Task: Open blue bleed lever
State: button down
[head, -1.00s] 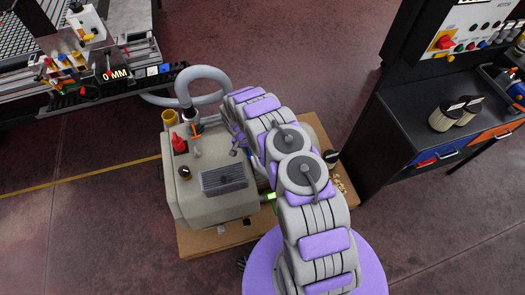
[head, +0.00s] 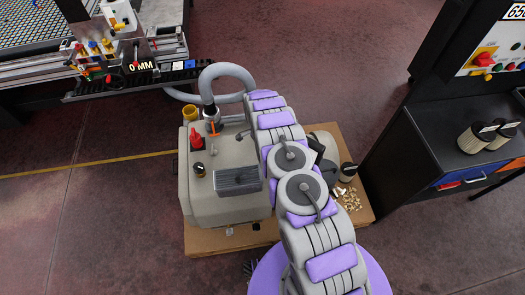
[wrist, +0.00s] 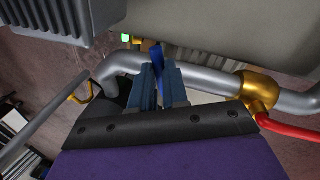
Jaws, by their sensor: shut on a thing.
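The blue bleed lever (wrist: 159,56) shows in the wrist view as a narrow blue piece between my fingertips, beside a silver pipe (wrist: 209,78). My gripper (wrist: 160,72) is shut on it. The fingers hide its lower part, so I cannot tell its full angle. In the head view the beige pump (head: 222,170) stands on a cardboard sheet (head: 215,241). My arm covers the pump's right side there, and the gripper and lever are hidden.
A ribbed grey housing (wrist: 72,18) is at upper left. In the head view, a grey hose (head: 207,84) rises behind the pump, and a dark cabinet (head: 405,160) stands right.

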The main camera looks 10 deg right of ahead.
jog(key=shift+w+a, duration=0.1)
jog(key=shift+w, duration=0.05)
dwell(0.3)
jog(key=c, duration=1.1)
grip_release()
jog(key=shift+r, duration=0.1)
jog(key=w+r, duration=0.1)
jog(key=r, duration=0.4)
jog(key=w+r, duration=0.1)
jog(key=r, duration=0.5)
jog(key=w+a+r+p, duration=0.1)
jog(key=r, duration=0.4)
jog(key=shift+w+a+r, duration=0.1)
jog(key=shift+w+r, duration=0.05)
jog(key=shift+r, duration=0.25)
